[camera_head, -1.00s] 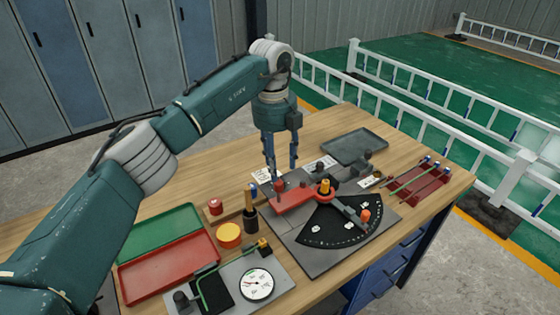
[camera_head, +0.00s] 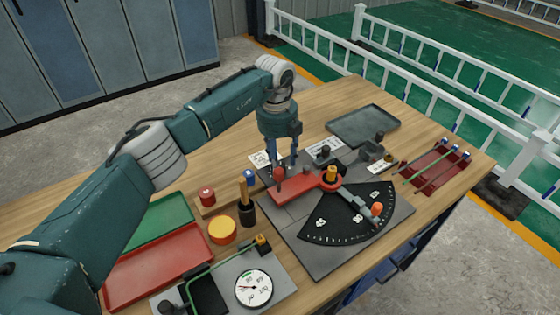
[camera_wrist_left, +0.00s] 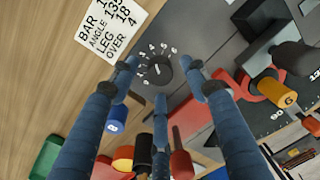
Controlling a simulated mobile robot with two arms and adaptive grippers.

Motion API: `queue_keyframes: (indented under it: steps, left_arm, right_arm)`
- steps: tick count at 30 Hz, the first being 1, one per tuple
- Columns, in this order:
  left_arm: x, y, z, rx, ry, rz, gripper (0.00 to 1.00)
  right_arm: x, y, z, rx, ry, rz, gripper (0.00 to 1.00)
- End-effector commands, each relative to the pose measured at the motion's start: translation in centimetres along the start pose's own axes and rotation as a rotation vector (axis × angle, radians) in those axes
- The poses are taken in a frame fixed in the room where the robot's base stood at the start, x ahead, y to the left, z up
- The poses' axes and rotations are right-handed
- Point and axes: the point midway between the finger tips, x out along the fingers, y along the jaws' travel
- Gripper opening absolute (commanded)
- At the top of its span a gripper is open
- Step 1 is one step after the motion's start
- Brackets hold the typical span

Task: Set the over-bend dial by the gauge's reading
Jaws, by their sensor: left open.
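The over-bend dial (camera_wrist_left: 157,70) is a small black knob with a white pointer line and a ring of numbers, on the grey bender plate (camera_head: 318,262). My left gripper (camera_head: 283,167) points down over it, fingers spread open. In the left wrist view, the gripper (camera_wrist_left: 161,74) has its fingertips around the knob; contact cannot be told. The fingers largely hide the knob in the head view. The round white gauge (camera_head: 253,287) sits at the front; its figures are too small to read. A white card (camera_wrist_left: 112,25) lists BAR, ANGLE, LEG and OVER, partly cut off.
A red lever (camera_head: 305,188) and black angle scale (camera_head: 345,222) lie right of the gripper. An orange-topped peg (camera_head: 376,210) stands on the scale. Red tray (camera_head: 155,268) and green tray (camera_head: 160,222) are at left; a grey tray (camera_head: 363,124) lies behind.

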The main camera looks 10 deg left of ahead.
Motion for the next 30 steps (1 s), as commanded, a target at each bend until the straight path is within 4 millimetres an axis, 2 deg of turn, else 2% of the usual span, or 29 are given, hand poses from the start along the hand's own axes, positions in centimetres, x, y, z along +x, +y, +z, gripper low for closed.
queue_keyframes:
  steps: [2,5,14,21,30]
  left_arm:
    - [0.8,0.0,-0.1,-0.001,0.002,0.000,0.46]
    - [1.5,0.0,0.0,0.000,0.000,0.000,0.46]
    - [1.8,0.0,0.0,0.000,-0.001,0.000,0.46]
    - [1.7,0.0,0.0,0.001,0.000,0.000,0.01]
    - [1.7,0.0,-0.1,0.004,0.002,0.000,0.01]
  right_arm:
    - [-0.3,0.2,-1.4,0.000,0.021,0.002,0.38]
    - [-0.4,0.3,-2.0,-0.001,0.029,0.003,0.38]
    - [-0.4,0.0,-0.1,-0.001,0.002,0.000,0.38]
    - [-0.4,-0.2,0.6,-0.001,-0.009,-0.002,0.38]
    - [-0.3,-0.3,-0.1,0.000,0.002,-0.003,0.38]
